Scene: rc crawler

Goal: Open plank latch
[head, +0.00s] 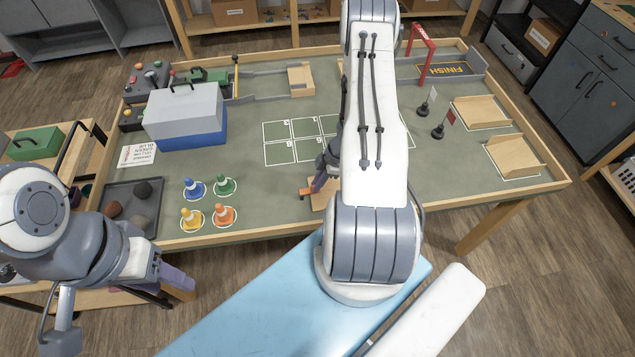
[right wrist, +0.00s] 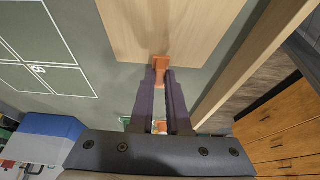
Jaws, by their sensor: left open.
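The plank latch (right wrist: 161,66) is a small orange piece at the end of a pale wooden plank (right wrist: 150,25) in the right wrist view. My right gripper (right wrist: 161,76) has its purple fingers close together on both sides of the latch, which fills the gap at their tips. In the head view the right gripper (head: 320,182) is low over the near edge of the table; the plank (head: 322,202) and orange latch (head: 305,193) are partly hidden by my arm. My left gripper (head: 175,279) is open and empty, off the table's near left edge.
Blue, green, yellow and orange cones (head: 194,188) stand on the mat left of the latch. A grey tray with rocks (head: 130,190) and a blue-grey box (head: 186,117) are further left. Wooden ramps (head: 511,157) and a red gate (head: 424,55) stand at right.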

